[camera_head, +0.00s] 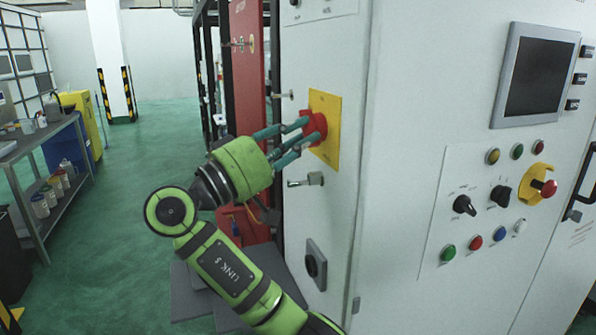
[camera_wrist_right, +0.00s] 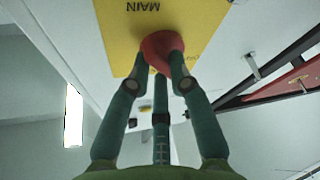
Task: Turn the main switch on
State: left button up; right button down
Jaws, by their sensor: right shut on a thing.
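The main switch is a red knob (camera_head: 314,128) on a yellow plate (camera_head: 326,155) on the narrow side of the grey cabinet. In the wrist view the red knob (camera_wrist_right: 160,46) sits on the yellow plate (camera_wrist_right: 118,28), which reads "MAIN" upside down. My right gripper (camera_head: 302,135) has its teal fingers closed around the knob; the wrist view shows the fingertips (camera_wrist_right: 160,66) on it. The fingers hide part of the knob, and I cannot tell its turn position. My left gripper is not in view.
The cabinet front (camera_head: 420,100) carries a dark screen (camera_head: 538,70), several buttons, and a red emergency stop (camera_head: 547,188). A metal handle (camera_head: 307,180) sticks out below the plate. A workbench (camera_head: 35,140) stands at the left, with clear green floor (camera_head: 150,130) between.

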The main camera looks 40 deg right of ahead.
jog(key=m+g+b, duration=0.1)
jog(key=m+b, duration=0.1)
jog(key=b, duration=0.1)
jog(key=m+g+b, duration=0.1)
jog(key=m+b, duration=0.1)
jog(key=m, duration=0.1)
jog(key=f+m+g+b, duration=0.1)
jog(key=m+g+b, duration=0.1)
jog(key=m+b, duration=0.1)
jog(key=shift+w+h+b, duration=0.25)
jog(key=shift+h+b, duration=0.05)
jog(key=shift+b, duration=0.05)
jog(key=shift+w+d+r+m+g+b, duration=0.1)
jog(key=shift+m+g+b, duration=0.2)
jog(key=shift+m, duration=0.45)
jog(key=shift+r+m+g+b, duration=0.1)
jog(key=shift+m+g+b, duration=0.1)
jog(key=shift+m+g, duration=0.4)
jog(key=shift+m, duration=0.45)
jog(key=c, duration=1.1)
grip_release()
